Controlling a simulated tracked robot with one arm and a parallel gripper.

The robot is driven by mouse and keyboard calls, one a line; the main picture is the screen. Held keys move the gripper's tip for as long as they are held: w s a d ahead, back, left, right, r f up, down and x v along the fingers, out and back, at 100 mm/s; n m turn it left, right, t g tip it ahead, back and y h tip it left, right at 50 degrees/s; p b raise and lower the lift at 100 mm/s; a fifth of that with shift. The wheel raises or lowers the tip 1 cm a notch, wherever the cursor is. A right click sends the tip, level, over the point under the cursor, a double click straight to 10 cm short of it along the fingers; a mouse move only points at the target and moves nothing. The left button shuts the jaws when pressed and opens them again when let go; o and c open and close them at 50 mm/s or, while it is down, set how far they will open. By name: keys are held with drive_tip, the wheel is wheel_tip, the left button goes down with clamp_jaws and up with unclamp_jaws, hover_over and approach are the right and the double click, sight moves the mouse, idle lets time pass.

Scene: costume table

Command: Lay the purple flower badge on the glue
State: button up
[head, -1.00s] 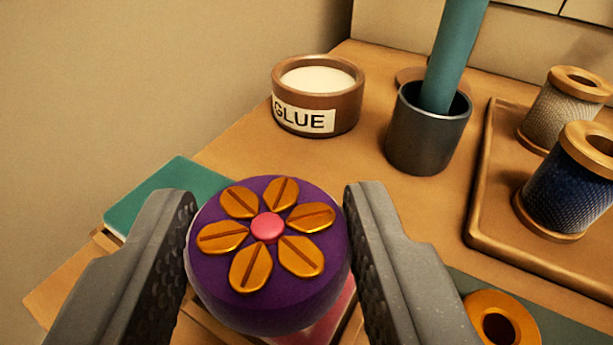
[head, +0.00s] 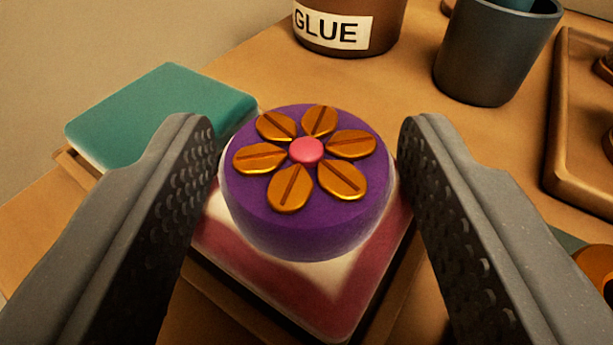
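The purple flower badge (head: 306,225) is a round purple disc with orange petals and a pink centre. It lies face up on a pink slab (head: 335,300). A cream-white patch (head: 268,268) shows on the slab around the badge's front edge; I cannot tell whether this is glue. My gripper (head: 308,160) is open, with one finger on each side of the badge and a narrow gap beside each. The brown jar labelled GLUE (head: 348,30) stands behind, with its top cut off by the frame. The badge's underside is hidden.
A teal book-like block (head: 160,112) lies behind the left finger. A dark grey cup (head: 495,50) stands at the back right. A wooden tray (head: 570,130) is at the right edge. Bare table lies between the jar and the badge.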

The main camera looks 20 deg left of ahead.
drive_tip(key=shift+o, duration=0.6)
drive_tip(key=shift+s+r, duration=0.15)
drive_tip(key=p+v, duration=0.1)
drive_tip(key=v, duration=1)
drive_tip(key=shift+s+p, duration=0.35)
drive_tip(key=shift+d+r, duration=0.1)
drive_tip(key=shift+r, duration=0.1)
